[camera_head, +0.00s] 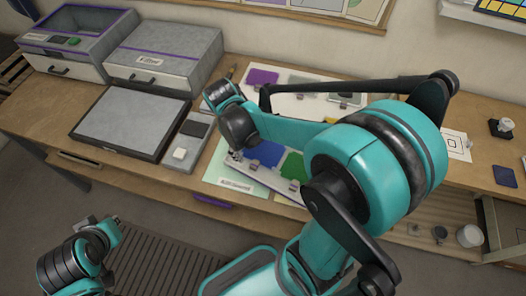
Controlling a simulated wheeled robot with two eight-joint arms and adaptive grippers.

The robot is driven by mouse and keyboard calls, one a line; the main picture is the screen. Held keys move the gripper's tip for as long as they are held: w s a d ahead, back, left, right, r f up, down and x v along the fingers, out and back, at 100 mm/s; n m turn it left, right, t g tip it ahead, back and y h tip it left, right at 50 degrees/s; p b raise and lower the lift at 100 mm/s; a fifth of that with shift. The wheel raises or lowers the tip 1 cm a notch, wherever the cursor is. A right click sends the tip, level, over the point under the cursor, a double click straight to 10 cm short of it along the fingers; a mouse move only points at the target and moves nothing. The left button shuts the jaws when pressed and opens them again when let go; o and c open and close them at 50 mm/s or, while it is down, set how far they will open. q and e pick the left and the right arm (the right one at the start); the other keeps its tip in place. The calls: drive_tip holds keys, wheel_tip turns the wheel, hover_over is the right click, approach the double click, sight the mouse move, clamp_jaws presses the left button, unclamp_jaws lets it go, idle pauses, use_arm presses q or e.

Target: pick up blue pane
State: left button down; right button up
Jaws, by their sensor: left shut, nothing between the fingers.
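A blue piece (267,152) lies on the white board at mid-table, partly hidden by my right arm. A separate dark blue square (505,176) lies flat on the bare table at the far right, clear of both arms. My left gripper (84,223) is at the lower left, over the floor in front of the table. It is shut and empty, well away from both blue things. My right arm (375,160) stretches across the middle; I cannot make out its gripper's fingers.
The white board also carries green (293,167) and purple (262,77) pieces and metal clips. Two grey boxes (165,52) stand back left, with a dark-framed grey panel (130,122) in front. A card with a printed square (455,145) and a small dark object (501,128) are at right.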

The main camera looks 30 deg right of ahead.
sight(258, 161)
drive_tip(key=shift+n+g, duration=0.5)
drive_tip(key=shift+g, duration=0.3)
drive_tip(key=b+x, duration=0.1)
drive_tip(key=x, duration=0.2)
drive_tip(key=b+x, duration=0.1)
drive_tip(key=x, duration=0.3)
drive_tip(key=w+d+b+x, duration=0.1)
drive_tip(key=x, duration=0.2)
drive_tip(key=shift+f+b, duration=0.25)
drive_tip(key=shift+b, duration=0.05)
drive_tip(key=shift+r, duration=0.1)
drive_tip(key=c, duration=1.3)
drive_tip(key=shift+c, duration=1.4)
